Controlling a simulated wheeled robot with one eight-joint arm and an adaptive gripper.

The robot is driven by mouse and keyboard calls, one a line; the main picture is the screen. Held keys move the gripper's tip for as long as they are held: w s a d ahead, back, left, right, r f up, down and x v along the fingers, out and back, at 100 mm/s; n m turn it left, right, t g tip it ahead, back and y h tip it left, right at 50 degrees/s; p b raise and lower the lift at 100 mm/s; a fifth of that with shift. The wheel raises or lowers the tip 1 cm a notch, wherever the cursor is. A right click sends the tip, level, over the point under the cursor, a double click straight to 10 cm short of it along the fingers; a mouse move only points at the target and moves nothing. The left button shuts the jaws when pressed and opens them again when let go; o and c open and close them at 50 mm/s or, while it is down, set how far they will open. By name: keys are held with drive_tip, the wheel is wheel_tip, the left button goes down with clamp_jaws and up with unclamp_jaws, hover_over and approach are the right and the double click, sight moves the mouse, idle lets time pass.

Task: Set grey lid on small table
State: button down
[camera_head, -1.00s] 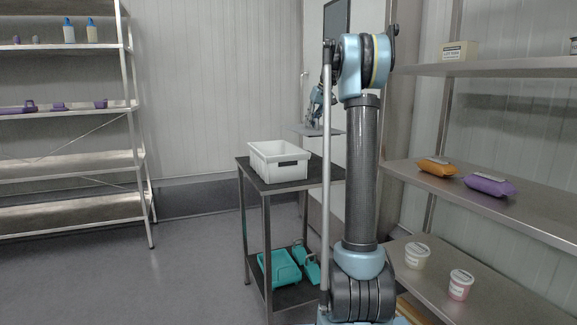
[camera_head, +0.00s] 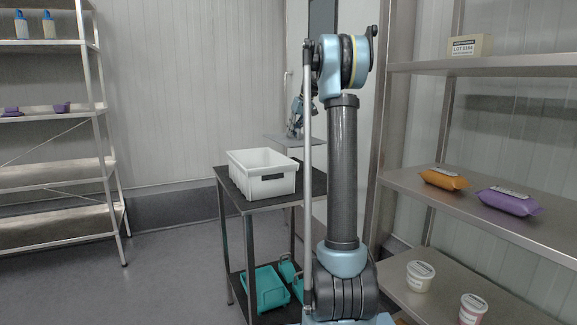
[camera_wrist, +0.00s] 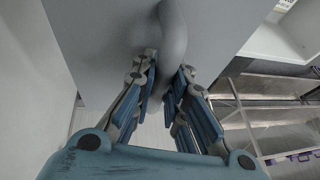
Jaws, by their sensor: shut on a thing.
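The grey lid (camera_head: 284,140) is a thin flat plate, held level in the air beyond the small table in the head view. In the wrist view the lid (camera_wrist: 105,40) fills the upper middle, with a curved grey handle (camera_wrist: 174,35). My gripper (camera_wrist: 166,85) is shut on this handle. In the head view my gripper (camera_head: 296,118) is small and partly hidden behind my arm. The small table (camera_head: 290,198) has a dark top and metal legs.
The white crate (camera_head: 262,187) takes up much of the tabletop. Teal containers (camera_head: 265,288) sit on the table's lower shelf. A metal rack at right holds an orange pack (camera_head: 443,179), a purple pack (camera_head: 508,201) and tubs (camera_head: 420,276). Open floor lies left of the table.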

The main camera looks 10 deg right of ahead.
sight(302, 139)
wheel_tip(302, 139, down, 14)
drive_tip(key=shift+r, duration=0.15)
idle(0.4)
drive_tip(key=c, duration=1.6)
unclamp_jaws()
drive_tip(key=v, duration=1.2)
drive_tip(key=shift+a, duration=0.1)
